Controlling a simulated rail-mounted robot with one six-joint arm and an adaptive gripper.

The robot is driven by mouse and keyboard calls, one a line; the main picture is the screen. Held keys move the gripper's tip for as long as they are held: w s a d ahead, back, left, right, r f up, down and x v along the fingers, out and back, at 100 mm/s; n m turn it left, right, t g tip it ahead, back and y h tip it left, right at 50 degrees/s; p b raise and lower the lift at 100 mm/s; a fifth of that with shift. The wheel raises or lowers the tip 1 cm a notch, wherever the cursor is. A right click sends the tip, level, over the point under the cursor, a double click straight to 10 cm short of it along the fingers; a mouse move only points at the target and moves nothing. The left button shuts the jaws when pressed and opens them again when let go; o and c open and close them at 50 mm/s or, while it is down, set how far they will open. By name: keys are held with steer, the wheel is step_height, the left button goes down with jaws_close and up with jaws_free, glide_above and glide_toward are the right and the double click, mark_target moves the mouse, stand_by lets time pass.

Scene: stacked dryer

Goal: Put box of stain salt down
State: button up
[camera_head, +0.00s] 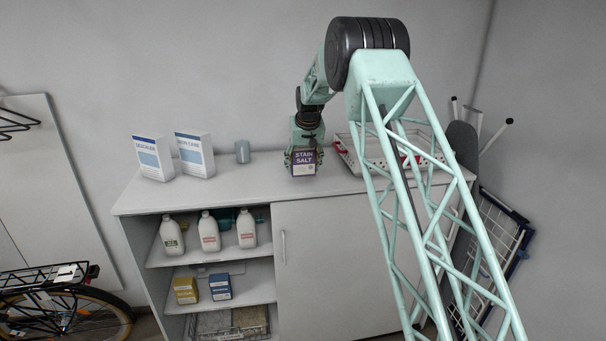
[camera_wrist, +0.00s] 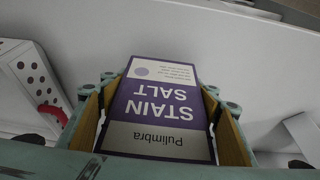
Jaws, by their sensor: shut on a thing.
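The box of stain salt (camera_head: 303,161) is purple and white. In the head view it is upright at the top of the cabinet (camera_head: 240,190), under my gripper. Whether its base touches the cabinet top, I cannot tell for sure. My gripper (camera_head: 303,152) points down and is shut on the box from above. In the wrist view the box (camera_wrist: 158,108) sits between the two yellow-padded fingers of my gripper (camera_wrist: 160,120), its label upside down.
Two white-and-blue boxes (camera_head: 195,155) and a grey cup (camera_head: 242,151) stand to the left on the cabinet top. A white tray (camera_head: 345,150) stands close on the right. Bottles (camera_head: 209,232) and small boxes fill the open shelves. The top's front left is clear.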

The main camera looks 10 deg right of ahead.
mark_target(303, 172)
steer(key=shift+f+p, duration=0.3)
steer(key=shift+f, duration=1.3)
steer(key=shift+f, duration=0.1)
steer(key=o, duration=1)
steer(key=shift+b+v, duration=0.8)
steer(key=shift+v, duration=5.3)
